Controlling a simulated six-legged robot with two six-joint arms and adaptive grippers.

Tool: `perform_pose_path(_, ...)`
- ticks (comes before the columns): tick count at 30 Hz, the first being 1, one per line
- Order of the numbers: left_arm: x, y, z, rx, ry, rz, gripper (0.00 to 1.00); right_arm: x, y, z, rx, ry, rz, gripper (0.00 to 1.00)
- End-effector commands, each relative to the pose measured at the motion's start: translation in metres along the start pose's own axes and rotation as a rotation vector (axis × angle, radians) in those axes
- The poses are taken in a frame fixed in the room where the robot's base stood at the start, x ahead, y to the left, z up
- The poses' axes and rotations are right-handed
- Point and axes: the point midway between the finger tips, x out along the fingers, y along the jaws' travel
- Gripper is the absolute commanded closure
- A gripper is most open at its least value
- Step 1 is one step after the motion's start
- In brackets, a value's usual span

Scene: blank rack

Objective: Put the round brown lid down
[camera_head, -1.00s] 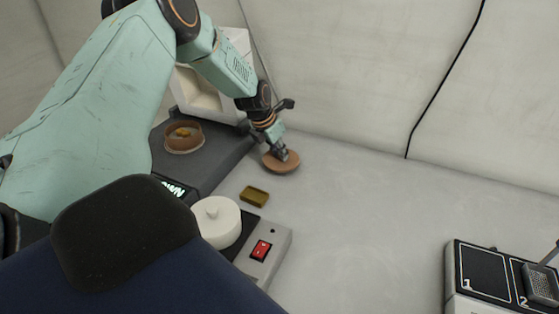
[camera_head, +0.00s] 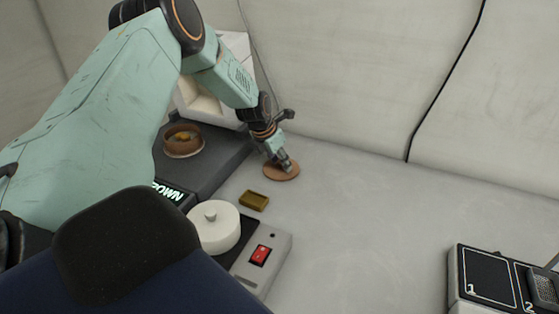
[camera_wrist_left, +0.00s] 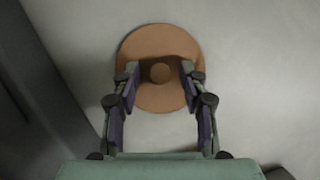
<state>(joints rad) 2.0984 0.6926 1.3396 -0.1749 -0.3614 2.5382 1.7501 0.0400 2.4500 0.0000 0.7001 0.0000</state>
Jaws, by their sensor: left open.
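The round brown lid (camera_head: 290,174) lies flat on the pale grey table, to the right of the dark platform. In the left wrist view the lid (camera_wrist_left: 160,100) shows its round face with a small knob (camera_wrist_left: 160,73) at its middle. My left gripper (camera_head: 286,165) is over the lid. In the left wrist view my left gripper (camera_wrist_left: 160,75) is open, its two fingers on either side of the knob with a gap to each side. My right gripper is not in view.
A round brown container (camera_head: 184,144) with yellowish contents sits on the dark platform (camera_head: 215,160). A small olive tray (camera_head: 254,201), a white round pot (camera_head: 214,232) and a red switch (camera_head: 260,256) are nearer. A numbered rack (camera_head: 487,276) stands at the right. The middle table is clear.

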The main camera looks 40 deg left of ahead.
Motion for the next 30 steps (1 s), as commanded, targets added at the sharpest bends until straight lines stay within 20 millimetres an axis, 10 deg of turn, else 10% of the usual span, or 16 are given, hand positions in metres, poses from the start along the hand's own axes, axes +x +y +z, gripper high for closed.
perform_pose_path(30, -0.103, 0.0, 0.003, -0.002, -0.002, -0.002, 0.56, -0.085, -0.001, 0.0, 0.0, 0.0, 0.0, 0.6)
